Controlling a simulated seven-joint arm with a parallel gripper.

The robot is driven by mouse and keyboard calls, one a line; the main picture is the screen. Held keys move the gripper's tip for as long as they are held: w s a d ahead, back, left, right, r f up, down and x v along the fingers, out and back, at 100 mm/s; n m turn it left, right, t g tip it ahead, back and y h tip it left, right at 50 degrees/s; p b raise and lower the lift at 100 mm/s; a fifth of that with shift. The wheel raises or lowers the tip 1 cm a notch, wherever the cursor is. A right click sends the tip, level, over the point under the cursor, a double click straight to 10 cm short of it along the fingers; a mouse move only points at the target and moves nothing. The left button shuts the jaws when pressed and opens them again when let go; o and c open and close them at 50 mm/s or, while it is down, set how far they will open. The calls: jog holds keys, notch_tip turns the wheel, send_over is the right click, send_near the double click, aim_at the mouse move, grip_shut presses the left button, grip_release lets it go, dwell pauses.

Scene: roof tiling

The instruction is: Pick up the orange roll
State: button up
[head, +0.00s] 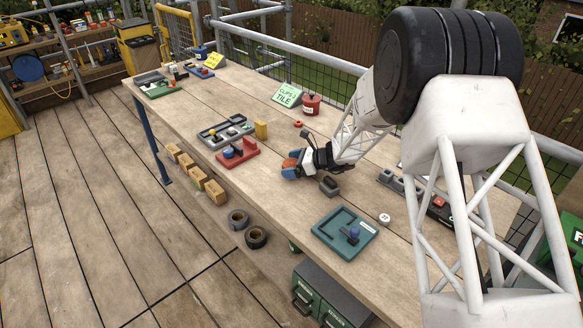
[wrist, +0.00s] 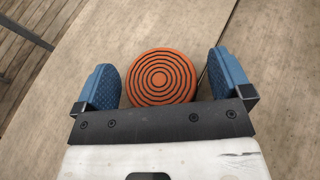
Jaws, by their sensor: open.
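The orange roll (wrist: 161,77) shows in the wrist view as a round orange end with dark concentric rings, on the wooden bench top. My gripper (wrist: 163,80) is open, with one blue finger pad on each side of the roll and a visible gap on both sides. In the head view my gripper (head: 293,170) is low over the bench, and part of the orange roll (head: 289,162) shows at its fingers. The lower part of the roll is hidden by the gripper there.
A dark grey block (head: 329,186) lies close beside my gripper. A teal tray (head: 345,232) is nearer the front, and a red holder (head: 238,153) and grey tray (head: 225,132) are to the left. A red canister (head: 311,105) stands behind. Bare bench lies between them.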

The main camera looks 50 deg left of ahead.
aim_at(292, 163)
dwell(0.4)
jog(key=c, duration=1.1)
jog(key=shift+o, duration=0.2)
jog(key=shift+r, duration=0.2)
jog(key=shift+r, duration=4.85)
